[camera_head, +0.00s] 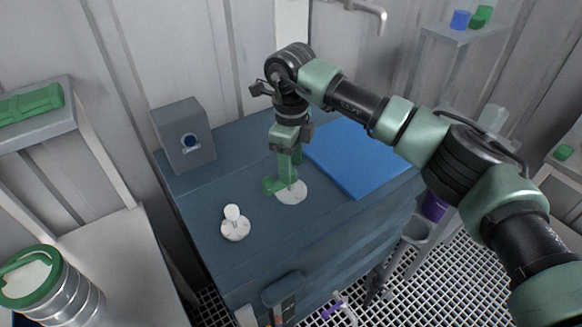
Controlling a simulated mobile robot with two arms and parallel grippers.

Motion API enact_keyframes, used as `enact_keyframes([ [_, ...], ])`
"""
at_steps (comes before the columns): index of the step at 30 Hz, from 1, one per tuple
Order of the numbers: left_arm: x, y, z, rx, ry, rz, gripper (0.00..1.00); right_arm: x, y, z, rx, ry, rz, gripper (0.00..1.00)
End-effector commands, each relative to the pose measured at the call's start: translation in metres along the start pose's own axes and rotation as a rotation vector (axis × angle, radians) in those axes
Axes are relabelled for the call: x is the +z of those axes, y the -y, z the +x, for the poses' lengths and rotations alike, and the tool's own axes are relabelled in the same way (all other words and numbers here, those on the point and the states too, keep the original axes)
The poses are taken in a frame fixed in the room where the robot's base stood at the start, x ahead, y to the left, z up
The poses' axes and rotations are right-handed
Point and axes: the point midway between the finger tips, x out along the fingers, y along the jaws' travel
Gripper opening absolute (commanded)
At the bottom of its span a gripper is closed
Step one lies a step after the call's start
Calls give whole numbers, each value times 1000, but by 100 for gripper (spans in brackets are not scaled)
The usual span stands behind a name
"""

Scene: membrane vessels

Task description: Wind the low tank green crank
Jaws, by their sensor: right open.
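A green crank (282,181) stands on a round white disc (292,195) on top of the low dark-blue tank (215,262). It has a short low arm and an upright part. My right gripper (290,147) points down at the top of the upright part. It is open, with its jaws at or around that part; whether they touch it I cannot tell, as the gripper hides the top. My left gripper is out of view.
A white knob (233,213) stands left of the crank, and a grey box (184,137) is behind it. A blue panel (362,160) lies to the right. A green-rimmed metal vessel (62,290) stands at lower left. Grating floor (455,265) shows at lower right.

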Motion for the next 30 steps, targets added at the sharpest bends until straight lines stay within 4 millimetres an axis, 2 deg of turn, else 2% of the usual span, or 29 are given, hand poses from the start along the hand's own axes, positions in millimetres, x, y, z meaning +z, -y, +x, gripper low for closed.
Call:
enact_keyframes([
  [6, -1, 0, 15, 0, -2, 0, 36, 1, 0, -37, -4, 3, 0, 48],
  [12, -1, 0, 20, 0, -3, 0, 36, 0, 0, -62, -2, 2, 0, 48],
  [16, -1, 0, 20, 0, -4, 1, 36, 0, 0, -67, 0, 2, 0, 48],
  [30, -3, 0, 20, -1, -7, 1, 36, 0, 0, -67, 0, 2, -1, 48],
])
